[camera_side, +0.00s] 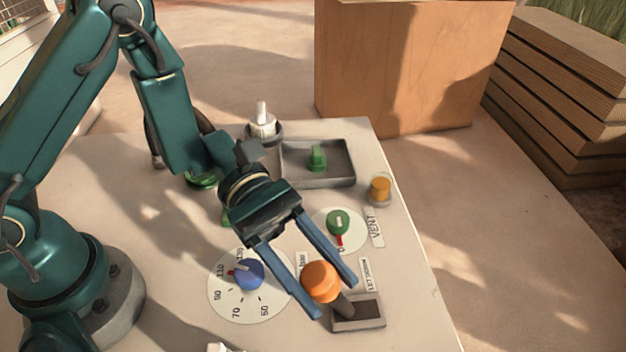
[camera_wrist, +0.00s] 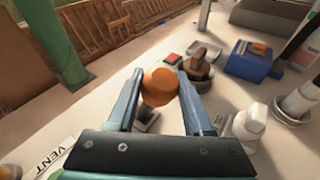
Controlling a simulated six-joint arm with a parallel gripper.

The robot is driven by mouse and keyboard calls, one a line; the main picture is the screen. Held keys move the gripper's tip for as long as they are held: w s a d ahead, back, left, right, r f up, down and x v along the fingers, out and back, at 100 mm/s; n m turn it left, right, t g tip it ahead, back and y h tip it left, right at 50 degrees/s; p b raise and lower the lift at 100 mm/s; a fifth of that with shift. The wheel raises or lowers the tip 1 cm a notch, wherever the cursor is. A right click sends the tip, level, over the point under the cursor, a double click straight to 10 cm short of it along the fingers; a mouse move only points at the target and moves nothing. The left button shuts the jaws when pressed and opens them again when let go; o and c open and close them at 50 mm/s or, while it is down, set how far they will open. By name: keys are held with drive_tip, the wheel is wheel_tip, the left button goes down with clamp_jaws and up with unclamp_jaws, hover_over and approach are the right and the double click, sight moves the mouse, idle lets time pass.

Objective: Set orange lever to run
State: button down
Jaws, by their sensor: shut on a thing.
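The orange lever knob (camera_side: 322,281) tops a dark stem that leans to the left out of a grey slotted base (camera_side: 358,312) near the front of the table. A small printed label (camera_side: 367,274) lies behind the base. My gripper (camera_side: 337,299) has its two blue fingers on either side of the knob. In the wrist view the orange knob (camera_wrist: 160,87) sits between the fingertips (camera_wrist: 160,80), and the lever base (camera_wrist: 146,120) shows partly below it. The gripper is shut on the knob.
A blue dial (camera_side: 249,274) is left of the lever. A green knob (camera_side: 338,222) by the VENT label (camera_side: 375,227) stands behind. An amber button (camera_side: 380,189) and a grey tray (camera_side: 335,180) with a green block (camera_side: 317,158) are farther back. The table's right edge is close.

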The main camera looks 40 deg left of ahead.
drive_tip(key=shift+s+f, duration=0.15)
drive_tip(key=shift+s, duration=0.1)
drive_tip(key=shift+c, duration=1.5)
unclamp_jaws()
drive_tip(key=shift+w, duration=0.1)
drive_tip(key=shift+a, duration=0.1)
drive_tip(key=shift+w+a+r, duration=0.2)
drive_tip(key=shift+a+r, duration=0.05)
drive_tip(key=shift+a, duration=0.25)
drive_tip(key=shift+v, duration=1.95)
